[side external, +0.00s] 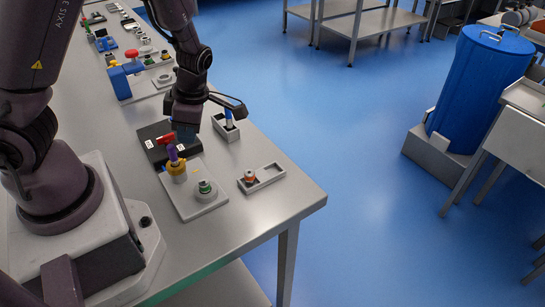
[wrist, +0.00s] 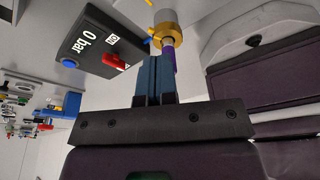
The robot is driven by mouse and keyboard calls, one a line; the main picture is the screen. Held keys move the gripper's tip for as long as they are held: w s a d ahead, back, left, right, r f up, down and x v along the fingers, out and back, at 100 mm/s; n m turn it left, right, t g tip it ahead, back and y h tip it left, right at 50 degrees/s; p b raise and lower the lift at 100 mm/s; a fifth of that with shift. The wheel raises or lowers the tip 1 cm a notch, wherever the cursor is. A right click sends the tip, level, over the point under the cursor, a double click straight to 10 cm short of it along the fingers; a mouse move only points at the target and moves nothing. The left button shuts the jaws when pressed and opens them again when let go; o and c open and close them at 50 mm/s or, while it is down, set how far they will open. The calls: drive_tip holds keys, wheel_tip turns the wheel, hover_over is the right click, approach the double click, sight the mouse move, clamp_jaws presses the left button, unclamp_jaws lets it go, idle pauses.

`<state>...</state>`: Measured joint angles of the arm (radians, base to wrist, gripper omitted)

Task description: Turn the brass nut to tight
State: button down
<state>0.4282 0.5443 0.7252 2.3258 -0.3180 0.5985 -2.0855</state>
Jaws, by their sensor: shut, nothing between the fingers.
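The brass nut (side external: 177,168) is a yellow-gold ring on a grey plate (side external: 208,207), with a purple piece (side external: 172,152) standing up from it. In the wrist view the brass nut (wrist: 176,32) sits around a grey cylinder, and the purple piece (wrist: 168,58) is just right of my fingers. My gripper (side external: 184,137) has blue fingers, shut and empty, above and behind the nut in the side view. In the wrist view my gripper (wrist: 154,62) looks close beside the purple piece; I cannot tell if they touch.
A black box (wrist: 85,45) with a red lever (wrist: 113,61), a blue button and a "0 bar" label is close by. A green-topped fitting (side external: 204,187) shares the plate. A grey tray (side external: 268,178) holds a red-and-white part. The table's front right corner is clear.

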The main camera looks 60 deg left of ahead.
drive_tip(key=shift+w+d+f+x, duration=0.15)
drive_tip(key=shift+w+x, duration=0.1)
drive_tip(key=shift+x, duration=0.9)
drive_tip(key=shift+w+d+x, duration=0.1)
drive_tip(key=shift+w+x, duration=0.1)
drive_tip(key=shift+x, duration=0.9)
drive_tip(key=shift+w+d+f+x, duration=0.15)
drive_tip(key=shift+w+x, duration=0.1)
drive_tip(key=shift+x, duration=0.9)
drive_tip(key=shift+d, duration=0.1)
drive_tip(key=shift+s+d, duration=0.1)
drive_tip(key=shift+s, duration=0.1)
drive_tip(key=shift+s+d, duration=0.4)
drive_tip(key=shift+d, duration=0.2)
drive_tip(key=shift+w+d+r, duration=0.1)
drive_tip(key=shift+w+d, duration=0.05)
drive_tip(key=shift+w, duration=0.2)
drive_tip(key=s+v, duration=0.1)
drive_tip(key=v, duration=0.4)
drive_tip(key=shift+a+r, duration=0.5)
drive_tip(key=shift+r, duration=0.05)
